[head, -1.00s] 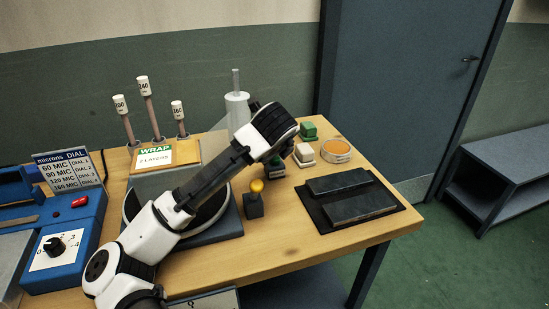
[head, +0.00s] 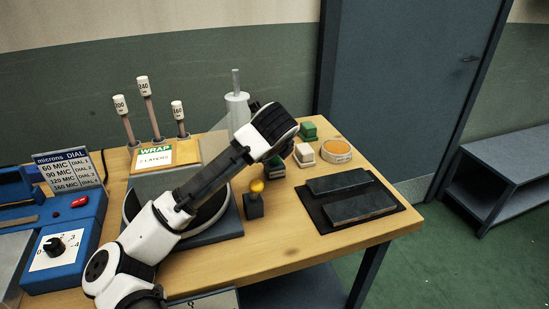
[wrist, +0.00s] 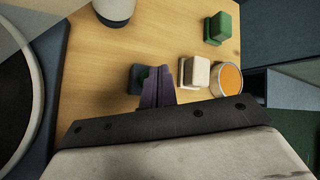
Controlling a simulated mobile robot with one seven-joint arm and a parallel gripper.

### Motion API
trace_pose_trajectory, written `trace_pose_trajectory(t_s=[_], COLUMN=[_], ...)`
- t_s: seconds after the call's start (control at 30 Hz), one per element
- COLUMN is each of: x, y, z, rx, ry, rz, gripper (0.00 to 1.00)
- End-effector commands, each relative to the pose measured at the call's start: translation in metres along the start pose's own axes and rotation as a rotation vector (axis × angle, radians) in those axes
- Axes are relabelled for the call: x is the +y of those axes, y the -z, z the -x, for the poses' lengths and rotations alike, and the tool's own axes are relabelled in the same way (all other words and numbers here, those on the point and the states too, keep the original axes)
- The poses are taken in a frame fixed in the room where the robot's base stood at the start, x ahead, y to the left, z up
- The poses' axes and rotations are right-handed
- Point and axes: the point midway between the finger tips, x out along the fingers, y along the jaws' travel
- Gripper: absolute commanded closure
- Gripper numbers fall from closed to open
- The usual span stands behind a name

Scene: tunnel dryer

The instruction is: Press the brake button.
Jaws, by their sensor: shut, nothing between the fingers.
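No label marks a brake button, so I cannot tell for sure which part it is. A yellow ball knob (head: 257,186) stands on a dark block on the wooden table. A red button (head: 79,202) sits on the blue dial box at the left. In the wrist view my gripper (wrist: 160,72) is shut and empty, its fingers over or beside a dark block (wrist: 136,80) and partly hiding it. The fingertips are hidden in the head view.
A white block (wrist: 196,71), an orange-topped round tin (wrist: 227,79) and a green block (wrist: 217,29) stand to the right of my fingers. A white spindle (head: 237,108) stands behind my arm. Dark slabs on a mat (head: 314,215) lie at the right. The table's front right is clear.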

Motion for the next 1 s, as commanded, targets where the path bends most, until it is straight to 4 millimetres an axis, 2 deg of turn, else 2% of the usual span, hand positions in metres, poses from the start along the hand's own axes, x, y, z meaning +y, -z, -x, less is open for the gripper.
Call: trace_pose_trajectory(t_s=[1.0], x=[0.0049], y=[0.0050], z=[-0.0068], rx=[0.001], ry=[0.000], rz=[0.001], gripper=[1.00])
